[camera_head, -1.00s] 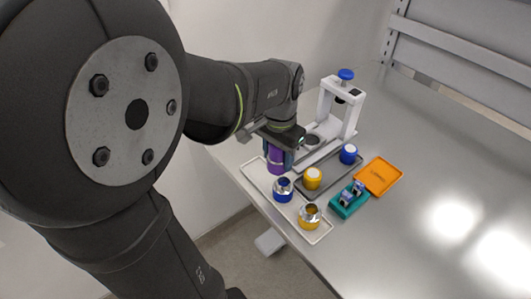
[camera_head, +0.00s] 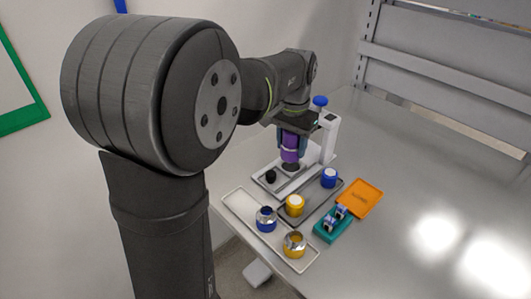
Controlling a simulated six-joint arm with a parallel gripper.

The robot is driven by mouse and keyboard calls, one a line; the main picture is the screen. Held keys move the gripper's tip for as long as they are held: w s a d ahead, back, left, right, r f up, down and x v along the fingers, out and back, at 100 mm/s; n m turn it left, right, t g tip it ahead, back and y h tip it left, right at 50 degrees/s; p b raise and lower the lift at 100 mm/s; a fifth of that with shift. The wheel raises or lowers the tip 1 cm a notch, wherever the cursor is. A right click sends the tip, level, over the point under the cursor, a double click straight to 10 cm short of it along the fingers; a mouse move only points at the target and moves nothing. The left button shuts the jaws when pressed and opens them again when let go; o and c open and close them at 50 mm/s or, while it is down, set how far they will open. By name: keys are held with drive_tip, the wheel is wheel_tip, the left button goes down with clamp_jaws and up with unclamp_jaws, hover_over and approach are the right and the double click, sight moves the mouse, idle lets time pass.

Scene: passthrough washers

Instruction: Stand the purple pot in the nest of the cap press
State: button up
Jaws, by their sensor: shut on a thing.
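The purple pot (camera_head: 290,150) hangs upright in my gripper (camera_head: 291,139), which is shut on it. The cap press has a white frame (camera_head: 329,137) with a blue knob (camera_head: 320,101) on top and a pale base (camera_head: 258,178). The pot is in front of the press column, just over a dark round seat (camera_head: 291,168), which looks like the nest. I cannot tell whether the pot's bottom touches the seat. My wrist hides part of the press frame.
In front is a pale tray (camera_head: 238,205) with a blue pot (camera_head: 266,219) and a yellow pot (camera_head: 294,244). A dark tray (camera_head: 313,201) holds a yellow item (camera_head: 295,205) and a blue item (camera_head: 329,178). A teal holder (camera_head: 326,236) and orange tray (camera_head: 360,198) lie right.

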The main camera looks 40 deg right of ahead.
drive_tip(key=shift+w+d+f, duration=0.7)
drive_tip(key=shift+d+f, duration=0.3)
drive_tip(key=shift+w+d+f, duration=0.75)
drive_tip(key=shift+d+f, duration=0.2)
drive_tip(key=shift+w+d+f, duration=0.7)
drive_tip(key=shift+d+f, duration=0.3)
drive_tip(key=shift+f, duration=0.15)
drive_tip(key=shift+f, duration=0.85)
drive_tip(key=shift+f, duration=0.15)
drive_tip(key=shift+f, duration=0.45)
drive_tip(key=shift+f, duration=0.1)
drive_tip(key=shift+f, duration=0.55)
